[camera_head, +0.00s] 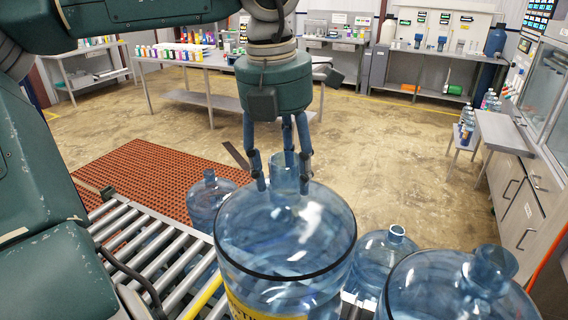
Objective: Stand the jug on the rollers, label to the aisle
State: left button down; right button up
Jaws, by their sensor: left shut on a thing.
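A large clear blue jug (285,235) stands upright in the middle foreground of the head view. A yellow label (250,309) shows low on its near left side, cut off by the bottom edge. My left gripper (283,180) comes down from above with its blue fingers shut around the jug's neck. The rollers (150,245) of a conveyor run at the lower left, beside and partly behind the jug. Whether the jug's base touches anything is out of view. My right gripper is not in view.
More blue jugs stand close by: one behind left (207,197), one to the right (380,258) and one at the lower right (455,290). A red-brown mat (150,180) lies beyond the rollers. Tables with bottles line the back, and the concrete floor (400,160) between is clear.

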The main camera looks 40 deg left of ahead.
aim_at(283, 198)
pick_arm(q)
jog(key=shift+f+b, duration=2)
jog(key=shift+f, duration=0.95)
jog(key=shift+f+b, duration=0.55)
jog(key=c, duration=0.7)
grip_release()
jog(key=shift+s, duration=0.1)
jog(key=shift+r, duration=0.45)
jog(key=r, duration=0.3)
jog(key=s+r, duration=0.1)
jog(key=r, duration=0.7)
jog(key=shift+s, duration=0.2)
jog(key=shift+d, duration=0.1)
